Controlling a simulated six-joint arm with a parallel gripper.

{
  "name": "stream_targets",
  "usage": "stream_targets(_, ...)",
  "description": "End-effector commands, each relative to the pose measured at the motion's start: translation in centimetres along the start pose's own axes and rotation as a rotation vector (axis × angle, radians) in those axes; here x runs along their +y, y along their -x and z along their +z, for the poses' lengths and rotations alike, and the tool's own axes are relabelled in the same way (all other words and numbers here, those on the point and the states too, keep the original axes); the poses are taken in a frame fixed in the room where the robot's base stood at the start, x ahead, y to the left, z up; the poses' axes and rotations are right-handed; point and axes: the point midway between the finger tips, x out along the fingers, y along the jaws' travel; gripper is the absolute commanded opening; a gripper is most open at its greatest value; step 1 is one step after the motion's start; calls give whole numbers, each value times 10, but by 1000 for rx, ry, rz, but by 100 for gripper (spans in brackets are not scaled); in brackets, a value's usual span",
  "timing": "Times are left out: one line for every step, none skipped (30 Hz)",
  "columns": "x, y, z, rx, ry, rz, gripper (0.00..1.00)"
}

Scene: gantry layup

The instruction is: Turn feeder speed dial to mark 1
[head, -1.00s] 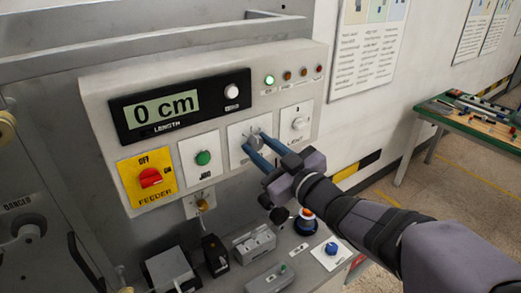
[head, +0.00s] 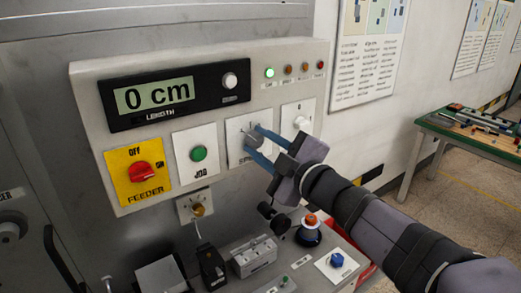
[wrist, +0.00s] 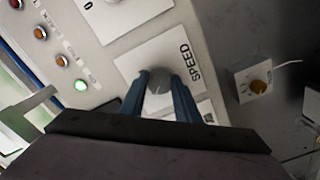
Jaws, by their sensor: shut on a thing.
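The feeder speed dial (head: 253,139) is a grey knob on a white plate, between the green jog button and the white dial at the right. In the wrist view the knob (wrist: 159,82) sits beside the word SPEED on its plate. My gripper (head: 256,140) has its two blue fingers on either side of the knob, shut on it. The fingers (wrist: 159,88) also show around the knob in the wrist view. The dial's marks and pointer are hidden or too small to read.
The panel also has a red feeder switch (head: 146,172), a green jog button (head: 198,153), a 0 cm display (head: 154,95) and a lit green lamp (head: 269,72). Below stand an orange-topped button (head: 311,220) and a blue knob (head: 337,259). A green-topped table (head: 470,135) is at the right.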

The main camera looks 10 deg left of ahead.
Motion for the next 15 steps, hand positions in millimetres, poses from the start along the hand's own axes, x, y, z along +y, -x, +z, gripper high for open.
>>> stream_targets(-1,0,1,-1,12,-1,7)
stream_targets(-1,0,1,-1,18,-1,7)
stream_targets(-1,0,1,-1,25,-1,7)
stream_targets(-1,0,1,-1,29,-1,7)
stream_targets(-1,0,1,-1,32,-1,7)
stream_targets(-1,0,1,-1,35,-1,7)
stream_targets(0,0,0,-1,37,-1,7)
stream_targets(0,0,0,-1,38,-1,7)
stream_targets(0,0,0,-1,39,-1,7)
stream_targets(0,0,0,-1,39,-2,7)
stream_targets(0,0,0,-1,39,-2,7)
stream_targets(0,0,0,-1,39,-2,7)
stream_targets(0,0,0,-1,39,-2,7)
stream_targets(0,0,0,-1,39,-1,7)
stream_targets(0,0,0,-1,39,-1,7)
